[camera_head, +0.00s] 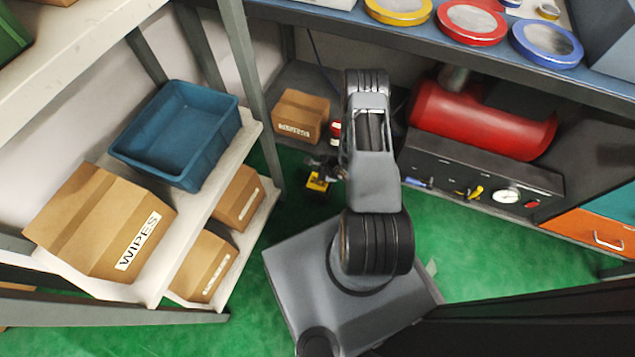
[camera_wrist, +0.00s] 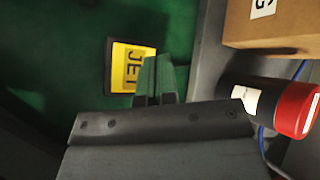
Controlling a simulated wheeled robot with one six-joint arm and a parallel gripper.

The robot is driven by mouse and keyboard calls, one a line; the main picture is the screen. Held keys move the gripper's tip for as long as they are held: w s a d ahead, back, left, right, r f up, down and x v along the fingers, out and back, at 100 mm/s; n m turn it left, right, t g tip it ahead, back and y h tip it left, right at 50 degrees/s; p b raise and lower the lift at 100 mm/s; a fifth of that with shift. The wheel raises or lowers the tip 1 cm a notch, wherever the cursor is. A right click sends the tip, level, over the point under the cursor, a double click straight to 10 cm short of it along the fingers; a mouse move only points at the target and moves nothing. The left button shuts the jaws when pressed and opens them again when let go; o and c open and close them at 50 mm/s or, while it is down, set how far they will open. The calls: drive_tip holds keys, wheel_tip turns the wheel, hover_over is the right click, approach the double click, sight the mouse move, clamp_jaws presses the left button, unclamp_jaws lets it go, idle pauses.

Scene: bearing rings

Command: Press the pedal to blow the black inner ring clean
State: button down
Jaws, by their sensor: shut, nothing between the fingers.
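The pedal (camera_head: 318,183) is a small black block with a yellow top on the green floor, below the bench. In the wrist view the pedal (camera_wrist: 132,67) shows its yellow face, marked JET, with a black edge. My gripper (camera_head: 322,165) is low by the pedal and partly hides it in the head view. In the wrist view my gripper (camera_wrist: 157,78) has its fingers together with nothing between them, and they overlap the right edge of the yellow face. I cannot tell whether they touch it. I cannot make out the black inner ring in either view.
A red and black canister (camera_wrist: 285,110) and a cardboard box (camera_head: 300,115) stand near the pedal on the lower shelf. A red tank (camera_head: 480,122) lies under the bench. Yellow, red (camera_head: 470,22) and blue round trays sit on top. A shelf with a blue bin (camera_head: 180,135) stands left.

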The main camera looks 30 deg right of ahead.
sight(318, 183)
drive_tip(key=shift+f, duration=0.15)
wheel_tip(318, 183, down, 8)
drive_tip(key=b, duration=0.7)
drive_tip(key=shift+f, duration=0.25)
idle(1.9)
drive_tip(key=shift+f+b, duration=0.4)
drive_tip(key=shift+b, duration=0.05)
drive_tip(key=shift+f, duration=0.65)
idle(1.0)
drive_tip(key=shift+r+p, duration=0.9)
drive_tip(key=shift+r, duration=0.2)
drive_tip(key=shift+r, duration=0.15)
